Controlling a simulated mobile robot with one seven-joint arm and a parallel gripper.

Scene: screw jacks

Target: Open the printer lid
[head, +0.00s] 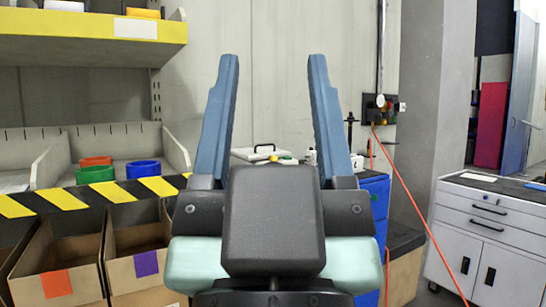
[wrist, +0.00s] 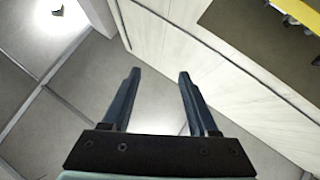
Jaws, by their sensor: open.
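My gripper (head: 274,58) is raised close in front of the head camera, its two blue fingers upright, apart and empty. It also shows in the wrist view (wrist: 160,73), with nothing between the fingers. A pale flat lid with a black handle (head: 264,151) shows small between the fingers, well beyond them, near a blue cabinet (head: 374,205). It looks like the printer lid and appears shut, though I cannot tell for certain. My gripper and wrist hide whatever is below it. No printer shows in the wrist view, which faces walls and a bright lamp.
Shelving with a yellow edge (head: 95,30) and cardboard bins (head: 65,258) stands left. Green and blue rings (head: 143,169) lie on a shelf. An orange hose (head: 408,190) hangs from a wall box at right. A white drawer cabinet (head: 492,235) stands far right.

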